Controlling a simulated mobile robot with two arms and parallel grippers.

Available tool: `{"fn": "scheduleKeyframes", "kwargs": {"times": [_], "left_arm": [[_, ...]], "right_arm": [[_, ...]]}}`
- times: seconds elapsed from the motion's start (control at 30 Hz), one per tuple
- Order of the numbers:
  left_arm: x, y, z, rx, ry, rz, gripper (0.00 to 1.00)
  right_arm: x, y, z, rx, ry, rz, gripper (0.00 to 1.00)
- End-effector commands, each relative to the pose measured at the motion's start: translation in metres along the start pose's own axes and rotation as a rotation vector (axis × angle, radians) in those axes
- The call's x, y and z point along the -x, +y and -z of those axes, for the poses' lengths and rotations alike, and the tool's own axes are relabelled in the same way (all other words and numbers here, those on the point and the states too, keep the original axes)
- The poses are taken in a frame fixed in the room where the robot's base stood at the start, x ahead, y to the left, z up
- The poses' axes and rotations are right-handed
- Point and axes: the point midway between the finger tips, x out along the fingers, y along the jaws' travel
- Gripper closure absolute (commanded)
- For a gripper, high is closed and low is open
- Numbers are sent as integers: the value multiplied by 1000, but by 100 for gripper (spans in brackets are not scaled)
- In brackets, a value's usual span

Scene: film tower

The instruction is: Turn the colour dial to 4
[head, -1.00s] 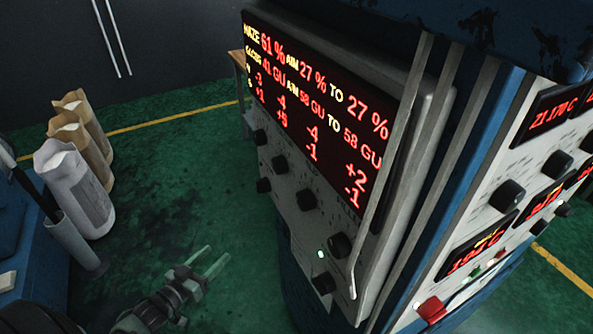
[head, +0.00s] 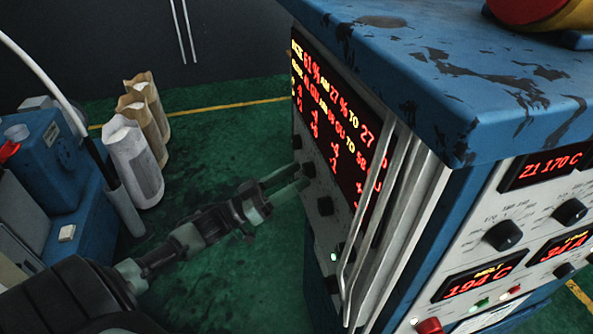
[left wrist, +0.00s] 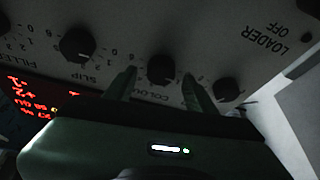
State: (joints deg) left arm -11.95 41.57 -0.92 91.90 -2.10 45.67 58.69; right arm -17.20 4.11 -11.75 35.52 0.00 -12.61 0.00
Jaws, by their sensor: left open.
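The colour dial (left wrist: 162,69) is a round black knob on a pale panel in the left wrist view, with its label partly covered below it. My left gripper (left wrist: 159,76) is open, with one green finger on each side of this dial. I cannot tell whether the fingers touch it, and its pointer setting is too dark to read. In the head view my left gripper (head: 301,178) is at the row of knobs under the red display (head: 335,125). My right gripper is in neither view.
The slip dial (left wrist: 77,45) and another black knob (left wrist: 228,90) flank the colour dial. A vertical metal handle (head: 362,240) stands out at the panel's right edge. Paper sacks (head: 133,160) stand on the green floor, which is clear between them and the cabinet.

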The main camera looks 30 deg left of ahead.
Motion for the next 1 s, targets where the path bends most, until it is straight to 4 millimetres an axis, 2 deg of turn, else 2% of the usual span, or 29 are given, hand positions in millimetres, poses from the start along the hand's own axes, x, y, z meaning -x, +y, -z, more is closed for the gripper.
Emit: {"fn": "scheduleKeyframes", "kwargs": {"times": [0.1, 0.37, 0.57, 0.6, 0.83, 1.0], "left_arm": [[-8, 0, 0, 0, 0, 1, 44], [-9, 0, -1, 0, -1, 2, 44], [-8, 0, -1, 0, -1, 2, 97], [-8, 0, -1, 0, -1, 2, 100], [-8, -1, -2, -16, -1, -6, 100], [-7, -2, -4, -74, 1, -31, 100]], "right_arm": [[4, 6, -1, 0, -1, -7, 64], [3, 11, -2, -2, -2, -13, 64], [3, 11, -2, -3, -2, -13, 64], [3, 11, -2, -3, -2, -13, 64], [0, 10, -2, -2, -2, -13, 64], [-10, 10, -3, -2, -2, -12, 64]]}}
